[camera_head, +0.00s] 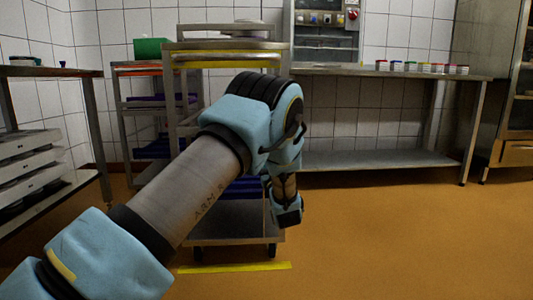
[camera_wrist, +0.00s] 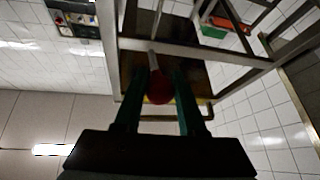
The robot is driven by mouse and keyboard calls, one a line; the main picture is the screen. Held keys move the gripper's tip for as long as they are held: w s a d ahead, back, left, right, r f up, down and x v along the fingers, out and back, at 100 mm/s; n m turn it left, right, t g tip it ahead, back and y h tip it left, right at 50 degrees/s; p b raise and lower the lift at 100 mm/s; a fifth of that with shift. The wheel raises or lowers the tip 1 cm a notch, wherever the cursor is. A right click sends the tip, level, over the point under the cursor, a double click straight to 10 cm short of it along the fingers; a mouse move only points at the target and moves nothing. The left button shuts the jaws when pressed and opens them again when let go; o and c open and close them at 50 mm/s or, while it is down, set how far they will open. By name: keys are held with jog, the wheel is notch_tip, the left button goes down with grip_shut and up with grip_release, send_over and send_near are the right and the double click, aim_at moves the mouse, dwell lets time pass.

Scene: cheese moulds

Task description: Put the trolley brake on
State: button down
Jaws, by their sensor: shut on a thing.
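The steel trolley (camera_head: 222,46) stands behind my arm in the head view, with a yellow band under its top and a dish on it. Its frame (camera_wrist: 205,53) spans the upper part of the wrist view. A red ball knob on a thin grey lever, the brake handle (camera_wrist: 160,88), shows in the middle of the wrist view. My gripper (camera_wrist: 158,80) has its two dark green fingers on either side of the knob and is shut on it. In the head view my arm hides the knob, and the fingers cannot be made out.
A second trolley with a green crate (camera_head: 151,48) stands behind left. A steel table (camera_head: 395,72) with small coloured pots runs along the back wall. A rack of trays (camera_head: 30,160) is at left. A yellow floor line (camera_head: 235,267) lies before the trolley. Floor at right is clear.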

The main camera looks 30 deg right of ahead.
jog(key=shift+w+f, duration=0.15)
jog(key=c, duration=0.9)
grip_release()
jog(key=o, duration=0.4)
jog(key=p+v, duration=0.3)
jog(key=v, duration=0.8)
